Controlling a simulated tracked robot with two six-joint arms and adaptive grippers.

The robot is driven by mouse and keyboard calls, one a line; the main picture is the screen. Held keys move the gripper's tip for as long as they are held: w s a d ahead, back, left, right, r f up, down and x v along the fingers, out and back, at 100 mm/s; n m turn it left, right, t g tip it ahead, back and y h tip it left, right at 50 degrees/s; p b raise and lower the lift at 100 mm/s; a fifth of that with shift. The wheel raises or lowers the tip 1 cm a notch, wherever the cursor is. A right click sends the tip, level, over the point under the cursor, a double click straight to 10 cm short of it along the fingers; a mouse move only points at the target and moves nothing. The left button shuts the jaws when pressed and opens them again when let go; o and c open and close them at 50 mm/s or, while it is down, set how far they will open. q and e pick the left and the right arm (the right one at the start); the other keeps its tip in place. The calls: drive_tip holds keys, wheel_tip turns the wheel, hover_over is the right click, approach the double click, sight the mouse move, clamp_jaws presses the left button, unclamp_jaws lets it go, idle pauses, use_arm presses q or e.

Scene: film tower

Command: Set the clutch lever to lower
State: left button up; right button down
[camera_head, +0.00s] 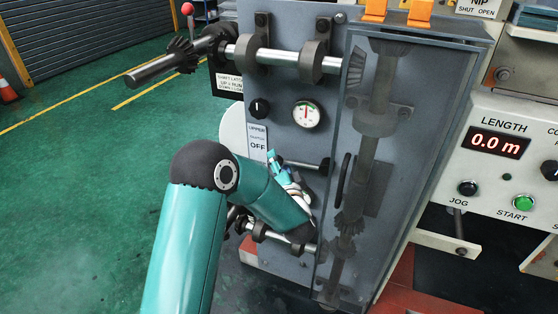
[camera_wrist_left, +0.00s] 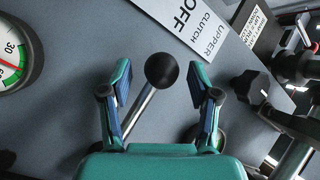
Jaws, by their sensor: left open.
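The clutch lever (camera_wrist_left: 161,70) shows in the left wrist view as a metal rod with a black ball knob. The knob is between the two open fingers of my left gripper (camera_wrist_left: 162,88), with a gap on each side. The label plate beside it (camera_wrist_left: 190,25) reads UPPER, CLUTCH and OFF. In the head view the label plate (camera_head: 258,142) is just left of my left gripper (camera_head: 283,172), which is at the grey panel. My right gripper is not in view.
A round gauge (camera_head: 306,115) and a black knob (camera_head: 260,108) are above the gripper on the panel. Horizontal shafts (camera_head: 275,55) cross above. A clear guard (camera_head: 400,130) covers gears to the right. The green floor (camera_head: 90,160) at left is mostly open.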

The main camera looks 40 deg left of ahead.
use_arm(q)
drive_tip(key=shift+x, duration=0.85)
drive_tip(key=shift+c, duration=0.4)
clamp_jaws()
